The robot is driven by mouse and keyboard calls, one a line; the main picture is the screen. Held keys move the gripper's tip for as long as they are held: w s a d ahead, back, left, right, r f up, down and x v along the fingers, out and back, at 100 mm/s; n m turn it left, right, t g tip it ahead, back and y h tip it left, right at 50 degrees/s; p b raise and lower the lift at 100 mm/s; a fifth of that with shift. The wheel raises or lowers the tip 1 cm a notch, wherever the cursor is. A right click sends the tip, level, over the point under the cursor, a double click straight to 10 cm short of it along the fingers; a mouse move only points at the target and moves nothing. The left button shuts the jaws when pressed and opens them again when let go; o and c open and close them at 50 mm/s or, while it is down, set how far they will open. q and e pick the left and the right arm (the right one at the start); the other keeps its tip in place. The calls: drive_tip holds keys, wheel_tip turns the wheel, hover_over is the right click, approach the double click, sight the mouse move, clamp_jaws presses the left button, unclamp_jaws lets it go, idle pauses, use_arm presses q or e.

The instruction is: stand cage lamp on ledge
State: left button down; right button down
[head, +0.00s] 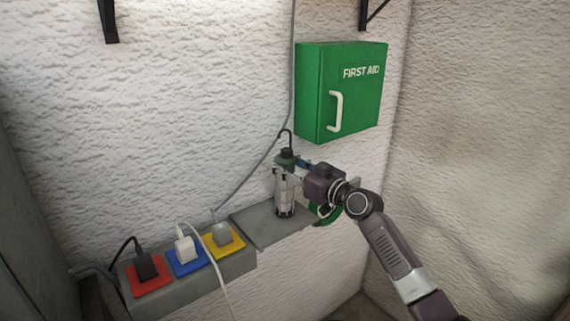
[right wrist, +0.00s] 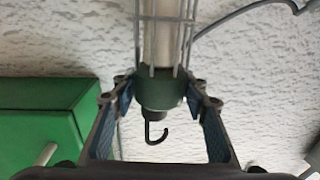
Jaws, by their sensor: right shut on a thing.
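The cage lamp (head: 284,195) stands upright in the head view, with a pale tube inside a wire cage, a dark green cap and a black hook on top. The grey ledge (head: 258,226) is on the wall under the lamp. The lamp's foot appears at the ledge top; I cannot tell whether it touches. My left gripper is not in view.
A green first aid box (head: 337,92) hangs on the wall above. Left of the ledge, a grey strip holds plugs on red (head: 150,284), blue (head: 186,268) and yellow (head: 237,242) plates, with cords. A green rounded thing (head: 326,219) is partly hidden at the ledge's right end.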

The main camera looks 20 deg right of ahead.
drive_tip(key=c, duration=1.4)
unclamp_jaws()
drive_tip(key=shift+o, duration=1.3)
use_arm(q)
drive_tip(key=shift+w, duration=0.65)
use_arm(e)
drive_tip(key=shift+s+d, duration=0.1)
